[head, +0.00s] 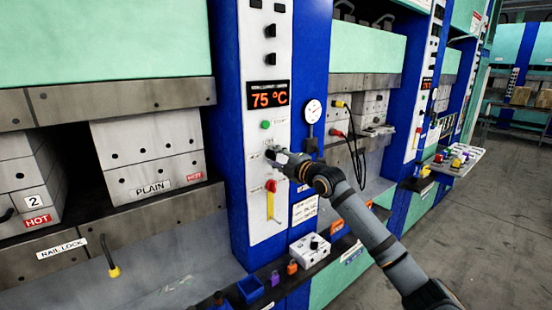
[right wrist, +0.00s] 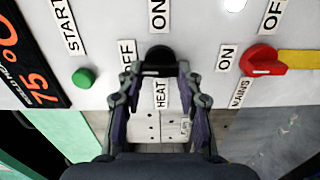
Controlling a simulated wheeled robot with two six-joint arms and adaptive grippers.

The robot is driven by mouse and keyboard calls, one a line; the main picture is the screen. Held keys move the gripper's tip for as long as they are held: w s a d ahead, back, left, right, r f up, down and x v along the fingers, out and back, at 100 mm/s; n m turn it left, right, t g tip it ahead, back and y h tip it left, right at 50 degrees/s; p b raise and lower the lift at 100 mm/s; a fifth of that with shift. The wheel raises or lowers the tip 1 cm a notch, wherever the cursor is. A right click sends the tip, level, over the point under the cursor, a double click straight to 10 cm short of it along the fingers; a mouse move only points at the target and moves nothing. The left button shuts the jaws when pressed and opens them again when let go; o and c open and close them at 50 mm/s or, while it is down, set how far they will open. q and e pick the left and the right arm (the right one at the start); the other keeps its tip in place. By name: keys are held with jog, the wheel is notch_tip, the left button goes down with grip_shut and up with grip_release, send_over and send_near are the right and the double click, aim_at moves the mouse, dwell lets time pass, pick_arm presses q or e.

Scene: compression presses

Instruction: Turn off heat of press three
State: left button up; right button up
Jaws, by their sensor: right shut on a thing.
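A white control panel (head: 262,60) on a blue press column has a red display (head: 269,95) reading 75 °C. My right gripper (head: 277,157) is at this panel, below the green button (head: 265,125). In the right wrist view, the fingers of my right gripper (right wrist: 157,72) are closed on a black knob (right wrist: 158,55). Labels ON, OFF and HEAT (right wrist: 161,93) surround this knob. The fingers partly cover the OFF label, and the knob's pointing direction is unclear. My left gripper is not in view.
A red mains switch (right wrist: 262,60) with a yellow handle sits beside the knob, below it in the head view. A pressure gauge (head: 313,110) is to the right. A white box (head: 310,249) and padlocks stand on the ledge below. Open floor (head: 470,240) lies at right.

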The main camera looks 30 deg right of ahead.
jog(key=shift+r+n, duration=0.35)
jog(key=shift+n, duration=0.05)
jog(key=o, duration=0.9)
jog(key=shift+w, duration=0.1)
jog(key=shift+o, duration=1.2)
jog(key=shift+w+d+f, duration=0.1)
jog(key=shift+d+f, duration=0.05)
jog(key=shift+f, duration=0.15)
